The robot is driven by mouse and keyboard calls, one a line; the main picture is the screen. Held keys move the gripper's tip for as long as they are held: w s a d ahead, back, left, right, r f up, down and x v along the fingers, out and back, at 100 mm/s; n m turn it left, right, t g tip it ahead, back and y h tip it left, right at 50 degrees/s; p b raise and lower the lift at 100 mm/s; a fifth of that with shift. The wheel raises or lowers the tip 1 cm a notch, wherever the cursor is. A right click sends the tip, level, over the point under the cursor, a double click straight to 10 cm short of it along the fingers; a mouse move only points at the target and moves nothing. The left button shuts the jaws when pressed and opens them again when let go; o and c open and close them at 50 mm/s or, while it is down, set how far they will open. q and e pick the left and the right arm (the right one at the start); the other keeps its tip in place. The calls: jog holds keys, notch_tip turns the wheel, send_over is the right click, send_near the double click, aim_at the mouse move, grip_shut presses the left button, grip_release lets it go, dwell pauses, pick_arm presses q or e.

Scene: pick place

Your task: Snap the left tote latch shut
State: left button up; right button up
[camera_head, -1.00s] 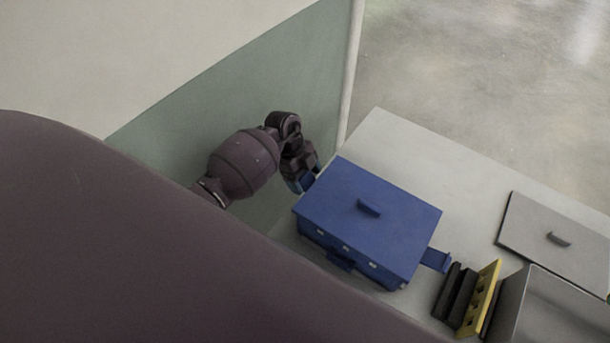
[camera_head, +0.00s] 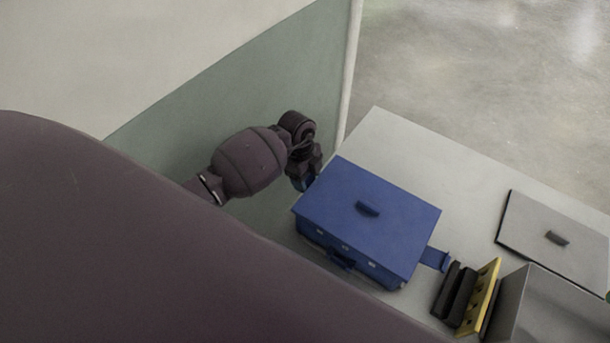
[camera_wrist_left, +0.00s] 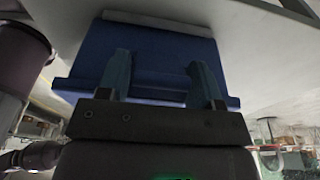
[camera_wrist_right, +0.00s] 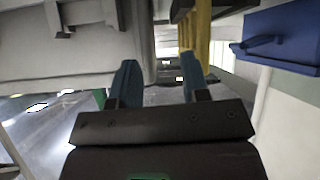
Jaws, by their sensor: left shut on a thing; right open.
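The blue tote (camera_head: 350,195), with its lid and small lid handle on, stands on the white table. Its right latch (camera_head: 436,259) sticks out flat from the right side. My left gripper (camera_head: 305,184) is at the tote's left side, near the table's edge. In the left wrist view the tote (camera_wrist_left: 160,45) fills the space ahead, and my left fingers (camera_wrist_left: 160,78) are shut on the blue left latch, whose outline blends with the tote. The latch's exact angle cannot be told. My right gripper (camera_wrist_right: 160,80) is open and empty in the right wrist view.
Right of the tote stand dark blocks (camera_head: 455,290), a yellow slotted piece (camera_head: 483,298) and a grey open bin (camera_head: 550,310). A grey lid (camera_head: 555,235) lies behind them. The table behind the tote is clear. A green-grey wall panel (camera_head: 250,100) is at the left.

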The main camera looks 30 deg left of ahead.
dwell(0.4)
pick_arm(q)
jog(key=o, duration=0.8)
jog(key=shift+r, duration=0.1)
jog(key=r, duration=0.3)
jog(key=a+r, duration=0.1)
jog(key=r, duration=0.6)
jog(key=shift+a+r+b, duration=0.25)
jog(key=shift+r+b, duration=0.1)
